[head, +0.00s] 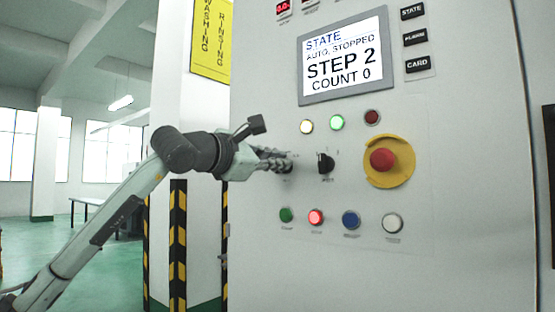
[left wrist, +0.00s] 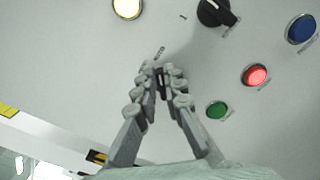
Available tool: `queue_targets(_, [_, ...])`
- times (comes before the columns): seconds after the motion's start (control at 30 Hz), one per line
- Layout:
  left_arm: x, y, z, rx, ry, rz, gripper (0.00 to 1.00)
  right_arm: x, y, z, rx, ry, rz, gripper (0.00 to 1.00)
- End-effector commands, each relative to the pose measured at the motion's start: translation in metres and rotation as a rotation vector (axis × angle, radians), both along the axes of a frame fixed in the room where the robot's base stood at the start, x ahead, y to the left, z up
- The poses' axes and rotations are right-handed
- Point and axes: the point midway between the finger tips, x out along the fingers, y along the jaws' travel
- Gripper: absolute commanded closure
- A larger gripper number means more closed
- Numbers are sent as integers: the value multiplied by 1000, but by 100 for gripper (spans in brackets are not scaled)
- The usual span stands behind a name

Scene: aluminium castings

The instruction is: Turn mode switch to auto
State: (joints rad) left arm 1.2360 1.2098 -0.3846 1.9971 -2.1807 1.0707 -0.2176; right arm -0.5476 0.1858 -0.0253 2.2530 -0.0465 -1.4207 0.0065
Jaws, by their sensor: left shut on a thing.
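My left gripper (head: 280,162) reaches the control panel from the left. Its fingers are shut on a dark switch knob, the left one of two on the panel. The left wrist view shows the fingertips (left wrist: 160,74) closed around this dark knob (left wrist: 160,83), which is mostly hidden by them. A second black rotary switch (head: 325,163) is just to the right, free of the gripper, and it also shows in the left wrist view (left wrist: 216,12). The labels are too small to read surely. The screen (head: 342,60) reads "AUTO, STOPPED", "STEP 2", "COUNT 0". My right gripper is not in view.
A red emergency button (head: 383,160) on a yellow disc stands out at the right. Below the switches are green (head: 286,215), lit red (head: 316,217), blue (head: 351,220) and white (head: 392,223) buttons. A striped post (head: 178,245) stands left of the cabinet.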

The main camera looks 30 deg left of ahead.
Motion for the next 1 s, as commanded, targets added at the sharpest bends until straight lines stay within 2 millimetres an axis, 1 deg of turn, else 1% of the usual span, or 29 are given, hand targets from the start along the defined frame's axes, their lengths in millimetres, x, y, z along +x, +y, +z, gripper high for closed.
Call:
queue_targets(0.47, [0, 0, 0, 17, -3, -1, 100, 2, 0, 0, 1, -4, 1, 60])
queue_targets(0.5, [0, 0, 0, 17, -2, -1, 88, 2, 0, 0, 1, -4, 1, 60])
queue_targets(0.63, [0, 0, 0, 17, -2, -1, 72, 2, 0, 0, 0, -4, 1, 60])
queue_targets(0.67, [0, 0, 0, 17, -2, -1, 70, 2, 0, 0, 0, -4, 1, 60])
queue_targets(0.93, [-1, 0, 0, 16, -1, 0, 70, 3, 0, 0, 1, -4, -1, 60])
queue_targets(1.0, [-3, 1, 0, 17, -2, 1, 70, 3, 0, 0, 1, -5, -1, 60])
